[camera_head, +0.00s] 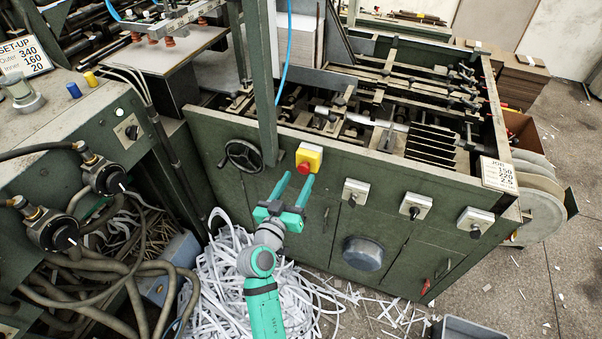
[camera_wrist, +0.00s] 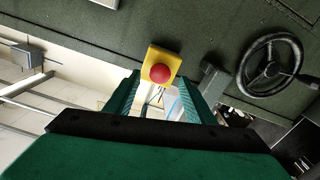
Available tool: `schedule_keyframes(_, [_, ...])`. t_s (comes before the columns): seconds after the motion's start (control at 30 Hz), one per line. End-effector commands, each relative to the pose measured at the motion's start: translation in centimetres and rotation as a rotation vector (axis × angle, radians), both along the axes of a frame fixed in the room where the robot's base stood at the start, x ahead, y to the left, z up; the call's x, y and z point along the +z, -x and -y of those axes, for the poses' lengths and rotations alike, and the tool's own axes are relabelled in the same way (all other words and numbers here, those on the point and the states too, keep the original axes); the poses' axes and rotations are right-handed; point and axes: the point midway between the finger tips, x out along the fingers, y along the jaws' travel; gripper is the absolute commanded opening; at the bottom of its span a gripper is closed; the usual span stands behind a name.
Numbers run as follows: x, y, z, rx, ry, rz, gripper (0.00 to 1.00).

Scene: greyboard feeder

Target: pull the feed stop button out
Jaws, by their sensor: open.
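The feed stop button is a red mushroom head (camera_head: 305,168) on a yellow box (camera_head: 310,153) fixed to the front of the green machine. In the wrist view the red button (camera_wrist: 160,73) and its yellow box (camera_wrist: 163,60) are near the upper middle, beyond the fingers. My gripper (camera_head: 295,185) is open, its two teal fingers pointing up at the button from below. In the wrist view my gripper (camera_wrist: 162,92) shows one finger on each side of the button's line. I cannot tell whether the fingertips reach beside the button. Nothing is held.
A black handwheel (camera_head: 241,155) is left of the button. A grey switch box (camera_head: 355,191) and further switches are to the right. A vertical green post (camera_head: 262,80) stands just left of the yellow box. White paper strips (camera_head: 235,275) heap on the floor below.

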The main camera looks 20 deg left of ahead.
Motion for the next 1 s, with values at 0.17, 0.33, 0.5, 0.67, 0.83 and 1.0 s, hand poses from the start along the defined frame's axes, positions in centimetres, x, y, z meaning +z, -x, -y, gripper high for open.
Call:
schedule_keyframes(0.17, [0.0,-2.4,0.1,-0.001,0.001,0.0,0.49])
schedule_keyframes(0.33, [0.0,-3.5,0.1,0.0,0.0,0.0,0.49])
schedule_keyframes(0.5, [0.0,-3.7,0.1,0.001,0.0,-0.001,0.49])
schedule_keyframes(0.67, [0.0,-3.7,0.1,0.001,0.0,-0.001,0.44])
schedule_keyframes(0.83, [0.0,-3.6,0.1,0.001,0.0,0.0,0.04])
schedule_keyframes(1.0, [0.0,-3.3,0.1,0.001,0.001,0.0,0.0])
